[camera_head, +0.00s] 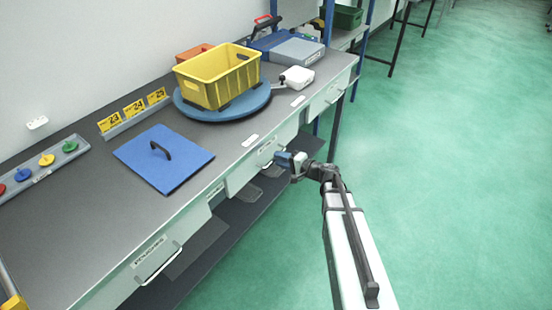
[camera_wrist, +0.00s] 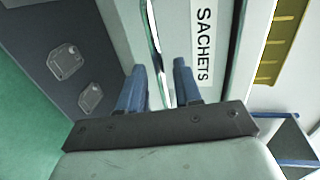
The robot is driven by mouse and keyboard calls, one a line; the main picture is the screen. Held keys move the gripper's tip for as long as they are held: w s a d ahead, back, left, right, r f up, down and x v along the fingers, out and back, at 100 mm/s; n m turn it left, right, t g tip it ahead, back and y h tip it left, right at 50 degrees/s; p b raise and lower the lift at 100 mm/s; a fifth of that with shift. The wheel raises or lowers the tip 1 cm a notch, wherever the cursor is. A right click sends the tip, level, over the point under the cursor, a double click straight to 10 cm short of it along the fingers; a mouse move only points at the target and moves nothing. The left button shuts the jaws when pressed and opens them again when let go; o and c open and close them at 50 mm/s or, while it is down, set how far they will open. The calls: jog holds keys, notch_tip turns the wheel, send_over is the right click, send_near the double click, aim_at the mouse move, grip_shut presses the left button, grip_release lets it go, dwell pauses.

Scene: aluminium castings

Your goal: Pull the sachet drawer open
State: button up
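The sachet drawer (camera_wrist: 222,50) shows its pale front in the wrist view, with a white SACHETS label (camera_wrist: 203,45). Its thin metal handle (camera_wrist: 152,30) runs down between the two blue fingers. My gripper (camera_wrist: 159,68) is open, with one finger on each side of the handle; a gap shows, and contact cannot be made out. In the head view my gripper (camera_head: 289,158) is at the middle drawer front (camera_head: 243,174) on the bench's front edge. The handle is largely hidden there by the gripper. The drawer looks about flush with the bench.
Other drawers with handles lie along the bench, one near left (camera_head: 140,272) and one far right (camera_head: 322,99). On top are a blue board (camera_head: 185,172) with a black handle and a yellow crate (camera_head: 205,92) on a blue turntable (camera_head: 247,108). Green floor right of the bench is clear.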

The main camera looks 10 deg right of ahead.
jog(key=shift+x, duration=1.4)
jog(key=shift+c, duration=0.3)
grip_shut()
